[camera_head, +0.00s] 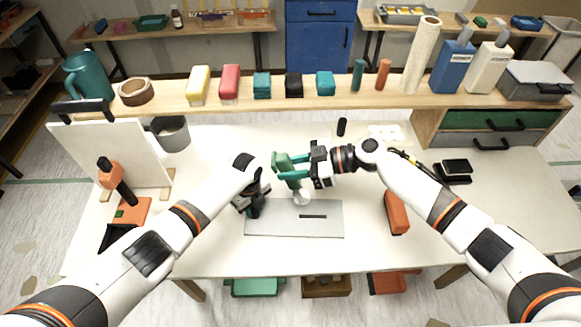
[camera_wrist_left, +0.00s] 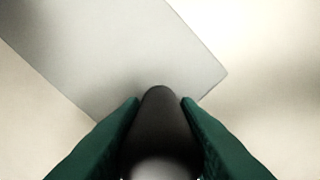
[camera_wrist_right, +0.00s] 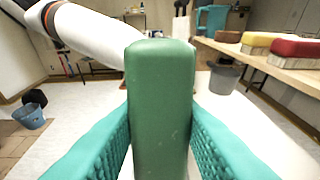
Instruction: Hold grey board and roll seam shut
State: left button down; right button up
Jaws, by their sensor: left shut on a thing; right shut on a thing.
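The grey board (camera_head: 275,226) lies flat on the white table, with a short dark line (camera_head: 313,216) on it. My left gripper (camera_head: 254,207) is at its left end, shut on a dark rounded knob (camera_wrist_left: 160,118). In the left wrist view the knob stands between the green fingers, over the grey board (camera_wrist_left: 130,45). My right gripper (camera_head: 292,170) is shut on the green handle (camera_wrist_right: 160,105) of a roller. The roller's whitish head (camera_head: 302,197) is at the board's far edge, above the dark line. I cannot tell whether it touches the board.
An orange block-like tool (camera_head: 396,212) lies right of the board. A grey bucket (camera_head: 171,133) and a white upright panel (camera_head: 105,150) stand at the left. A shelf (camera_head: 190,101) with brushes, bottles and a paper roll runs along the back. The table front is clear.

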aim_at(305, 193)
jog(key=shift+f, duration=3.2)
jog(key=shift+f, duration=1.45)
dwell(0.6)
jog(key=shift+d, duration=0.1)
dwell(0.3)
jog(key=shift+f+v, duration=0.2)
jog(key=shift+v, duration=0.7)
jog(key=shift+f+v, duration=0.2)
jog(key=shift+v, duration=0.65)
jog(key=shift+d, duration=0.25)
jog(key=d, duration=0.3)
jog(key=shift+s+d+f, duration=0.15)
jog(key=shift+d, duration=0.15)
